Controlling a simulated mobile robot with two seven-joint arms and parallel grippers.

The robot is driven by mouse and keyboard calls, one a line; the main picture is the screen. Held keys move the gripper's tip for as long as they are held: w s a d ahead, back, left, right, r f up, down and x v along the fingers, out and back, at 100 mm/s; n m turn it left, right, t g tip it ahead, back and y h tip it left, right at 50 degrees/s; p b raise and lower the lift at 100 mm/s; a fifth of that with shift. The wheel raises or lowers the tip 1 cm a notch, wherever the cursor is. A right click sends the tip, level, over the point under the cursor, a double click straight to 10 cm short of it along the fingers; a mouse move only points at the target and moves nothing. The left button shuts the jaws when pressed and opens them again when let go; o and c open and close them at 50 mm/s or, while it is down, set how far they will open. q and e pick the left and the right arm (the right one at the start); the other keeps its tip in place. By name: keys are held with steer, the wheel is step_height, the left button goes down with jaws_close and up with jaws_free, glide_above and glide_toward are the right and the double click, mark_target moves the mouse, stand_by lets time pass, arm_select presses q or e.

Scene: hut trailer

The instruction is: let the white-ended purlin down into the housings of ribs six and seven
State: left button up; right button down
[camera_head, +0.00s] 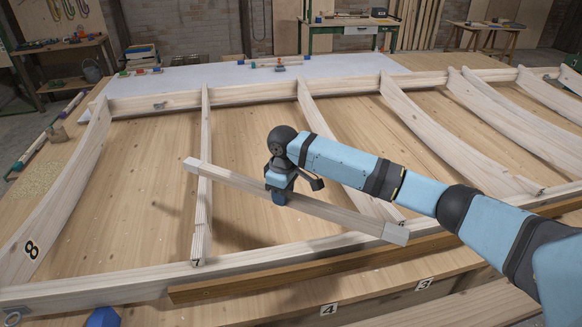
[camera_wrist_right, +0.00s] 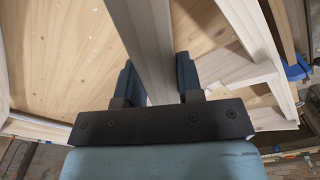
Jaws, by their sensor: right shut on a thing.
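My right gripper (camera_head: 280,192) is shut on the pale purlin (camera_head: 340,214) near its middle. The purlin's paler ends show at the left (camera_head: 191,165) and the right (camera_head: 396,234). It slopes down to the right in the picture, across the rib (camera_head: 205,150) one in from the 8-marked rib and the following rib (camera_head: 330,135). A shadow on the boards suggests it is raised; whether it touches either rib is unclear. In the right wrist view the purlin (camera_wrist_right: 145,40) runs between both fingers (camera_wrist_right: 158,85). I cannot make out the housings. My left gripper is not in view.
The rib marked 8 (camera_head: 75,190) stands at the left; more curved ribs (camera_head: 435,125) stand to the right. A pale front rail (camera_head: 110,286) and a brown timber (camera_head: 240,287) run along the near side. A blue object (camera_head: 103,317) sits at the bottom left.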

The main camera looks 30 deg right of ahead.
mark_target(295, 195)
steer(key=w+d+f+n+p, duration=0.1)
steer(key=w+d+f+n, duration=0.2)
steer(key=d+f+n, duration=0.2)
steer(key=shift+f+n, duration=0.15)
steer(key=shift+n, duration=1.05)
steer(key=shift+f, duration=0.15)
stand_by(0.4)
steer(key=shift+f, duration=0.85)
steer(key=shift+f, duration=0.25)
steer(key=shift+f+b, duration=0.35)
steer(key=shift+f, duration=0.4)
